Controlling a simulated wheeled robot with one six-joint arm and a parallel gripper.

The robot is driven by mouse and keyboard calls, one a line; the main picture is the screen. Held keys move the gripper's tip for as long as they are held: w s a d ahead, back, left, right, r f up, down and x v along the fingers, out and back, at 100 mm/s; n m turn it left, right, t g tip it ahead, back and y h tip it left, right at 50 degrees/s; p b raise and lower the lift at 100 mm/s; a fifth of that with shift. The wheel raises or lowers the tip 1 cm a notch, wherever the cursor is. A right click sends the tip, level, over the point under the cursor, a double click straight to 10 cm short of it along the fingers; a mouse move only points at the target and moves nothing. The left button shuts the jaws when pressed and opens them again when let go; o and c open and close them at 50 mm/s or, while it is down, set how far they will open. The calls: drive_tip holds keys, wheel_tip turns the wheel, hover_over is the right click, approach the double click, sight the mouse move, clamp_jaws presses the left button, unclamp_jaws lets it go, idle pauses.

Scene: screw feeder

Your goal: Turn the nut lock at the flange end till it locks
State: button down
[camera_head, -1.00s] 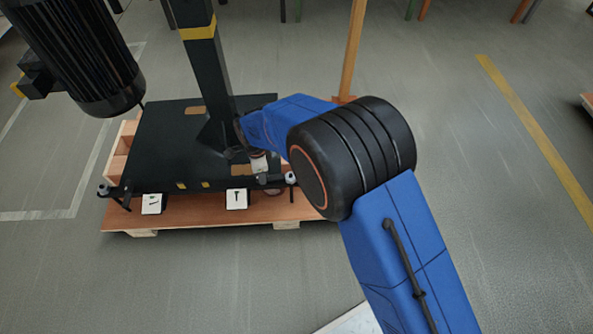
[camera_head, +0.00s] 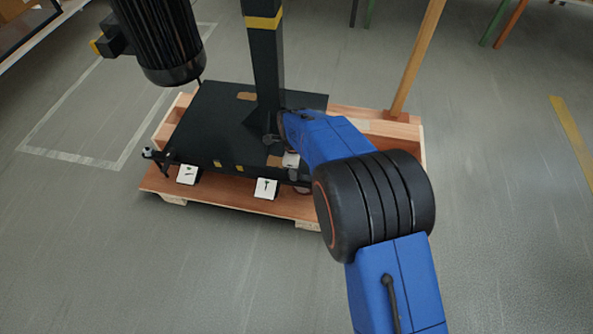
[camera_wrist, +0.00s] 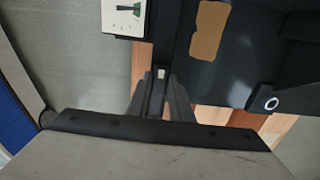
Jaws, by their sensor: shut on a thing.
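In the wrist view my gripper (camera_wrist: 160,98) points at the front edge of the black base plate. Its two dark fingers are shut on a narrow dark bar, which I take to be the nut lock (camera_wrist: 160,76); a small pale square shows at its end. Dark parts run together there, so its exact turn cannot be told. In the head view my forearm reaches the front right of the black base plate (camera_head: 225,125), hiding the fingers and the held part. Another lock with a pale knob (camera_head: 148,152) stands out from the plate's front left corner.
A white pictogram card (camera_wrist: 123,17) is beside my fingers. Two such cards (camera_head: 187,174) (camera_head: 265,188) hang on the plate's front. A column (camera_head: 265,60) and hanging motor (camera_head: 165,45) rise above. The wooden pallet (camera_head: 235,203) lies below. Floor in front is clear.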

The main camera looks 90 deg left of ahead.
drive_tip(key=c, duration=1.6)
unclamp_jaws()
drive_tip(key=shift+w, duration=0.1)
wheel_tip(320, 180, up, 17)
drive_tip(key=shift+r, duration=0.2)
